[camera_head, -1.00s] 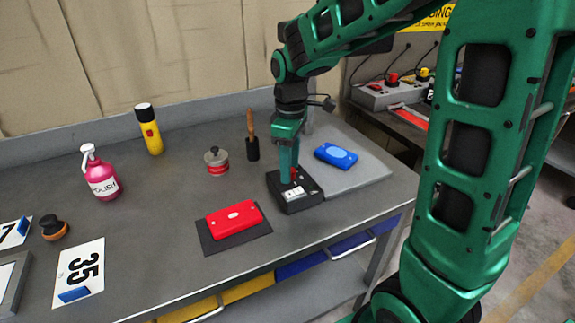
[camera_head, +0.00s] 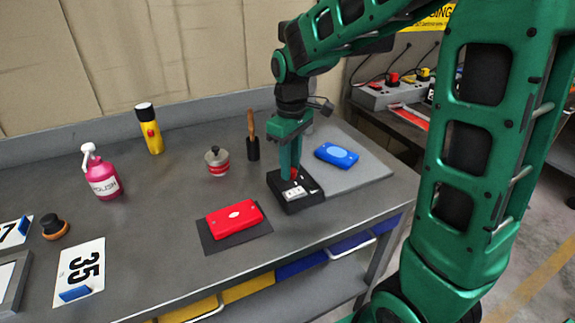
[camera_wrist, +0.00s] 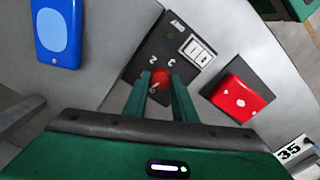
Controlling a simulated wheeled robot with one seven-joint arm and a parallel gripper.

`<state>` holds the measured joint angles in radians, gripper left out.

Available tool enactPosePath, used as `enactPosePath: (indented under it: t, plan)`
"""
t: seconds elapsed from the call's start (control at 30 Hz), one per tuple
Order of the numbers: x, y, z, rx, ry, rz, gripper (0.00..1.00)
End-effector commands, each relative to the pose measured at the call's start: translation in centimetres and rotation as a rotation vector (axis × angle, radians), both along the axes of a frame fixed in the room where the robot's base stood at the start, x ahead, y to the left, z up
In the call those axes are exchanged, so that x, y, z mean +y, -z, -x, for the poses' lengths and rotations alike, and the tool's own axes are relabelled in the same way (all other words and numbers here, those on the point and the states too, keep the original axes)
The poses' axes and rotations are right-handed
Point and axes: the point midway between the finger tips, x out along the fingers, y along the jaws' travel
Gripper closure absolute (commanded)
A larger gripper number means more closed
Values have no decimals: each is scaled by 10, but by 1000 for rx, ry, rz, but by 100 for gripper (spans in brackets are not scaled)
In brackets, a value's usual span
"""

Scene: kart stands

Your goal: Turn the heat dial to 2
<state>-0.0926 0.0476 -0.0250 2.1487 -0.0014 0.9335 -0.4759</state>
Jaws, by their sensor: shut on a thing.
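The black control box (camera_head: 306,199) stands near the table's front right edge, with a pale switch plate on its top. Its heat dial (camera_wrist: 160,75) is red and shows between my fingertips in the wrist view. Numerals are printed beside the dial, and a "2" is readable. My gripper (camera_head: 294,176) points down over the box, its fingers closed on the dial from both sides. It also shows in the wrist view (camera_wrist: 160,80). The fingers partly hide the dial, so I cannot tell which number it points to.
A red case (camera_head: 235,218) on a dark mat lies left of the box. A blue case (camera_head: 336,155) lies on a grey mat to the right.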

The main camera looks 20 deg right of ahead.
Motion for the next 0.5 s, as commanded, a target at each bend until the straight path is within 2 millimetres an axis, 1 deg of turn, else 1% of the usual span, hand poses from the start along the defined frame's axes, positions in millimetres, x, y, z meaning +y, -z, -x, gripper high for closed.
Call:
enactPosePath:
  t: [0.5]
  plan:
    - [-1, -1, -1, -5, 493, 1, 98]
